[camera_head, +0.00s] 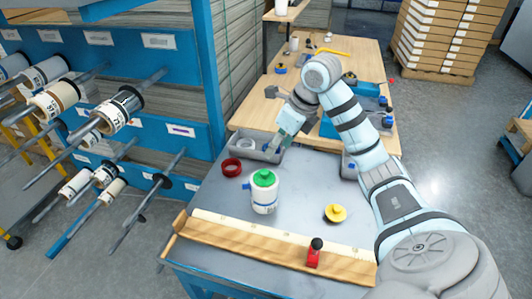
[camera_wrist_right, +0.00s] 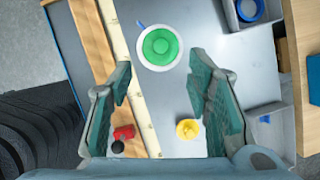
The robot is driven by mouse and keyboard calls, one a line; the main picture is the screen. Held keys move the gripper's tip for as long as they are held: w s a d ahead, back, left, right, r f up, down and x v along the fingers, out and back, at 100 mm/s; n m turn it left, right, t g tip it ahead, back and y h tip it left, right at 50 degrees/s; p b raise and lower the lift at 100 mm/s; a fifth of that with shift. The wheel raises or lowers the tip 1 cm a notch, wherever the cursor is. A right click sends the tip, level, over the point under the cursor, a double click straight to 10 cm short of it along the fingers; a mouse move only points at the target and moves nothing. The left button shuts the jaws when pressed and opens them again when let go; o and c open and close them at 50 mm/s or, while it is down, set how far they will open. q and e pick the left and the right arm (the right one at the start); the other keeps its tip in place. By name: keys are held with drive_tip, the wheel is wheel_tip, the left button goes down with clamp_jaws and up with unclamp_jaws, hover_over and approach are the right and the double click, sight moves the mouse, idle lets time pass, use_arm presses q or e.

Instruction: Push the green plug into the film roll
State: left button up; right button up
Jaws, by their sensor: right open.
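The white film roll (camera_head: 263,203) stands upright on the grey table. The green plug (camera_head: 264,178) sits at its top end; how deep it is in the core I cannot tell. In the right wrist view the green plug (camera_wrist_right: 160,47) is seen from above, with the white rim of the film roll (camera_wrist_right: 138,52) around it. My right gripper (camera_head: 284,136) is above the table's back part, near a grey bin, behind the roll. In the wrist view my right gripper (camera_wrist_right: 160,80) is open and empty, its fingers apart and not touching the plug. My left gripper is not in view.
A yellow plug (camera_head: 335,213) and a red-and-black tool (camera_head: 315,252) are right of the roll. A red ring (camera_head: 231,167) lies left, by the grey bin (camera_head: 271,156). A wooden ledge with a ruler (camera_head: 270,243) runs along the front. A rack of rolls (camera_head: 112,112) stands left.

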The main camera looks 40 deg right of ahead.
hover_over(266, 173)
drive_tip(key=s, duration=0.3)
drive_tip(key=f, duration=0.6)
drive_tip(key=shift+w+d+f, duration=0.1)
drive_tip(key=shift+w+d, duration=0.1)
drive_tip(key=shift+d, duration=0.15)
drive_tip(key=x, duration=0.5)
drive_tip(key=shift+w+f+b, duration=0.25)
drive_tip(key=shift+w+b, duration=0.1)
drive_tip(key=shift+w, duration=0.15)
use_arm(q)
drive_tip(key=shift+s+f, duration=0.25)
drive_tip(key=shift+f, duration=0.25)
use_arm(e)
drive_tip(key=shift+s, duration=0.15)
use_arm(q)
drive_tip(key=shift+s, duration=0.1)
use_arm(e)
clamp_jaws()
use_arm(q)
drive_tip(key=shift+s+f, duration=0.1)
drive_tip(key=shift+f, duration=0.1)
use_arm(e)
drive_tip(key=shift+f, duration=0.15)
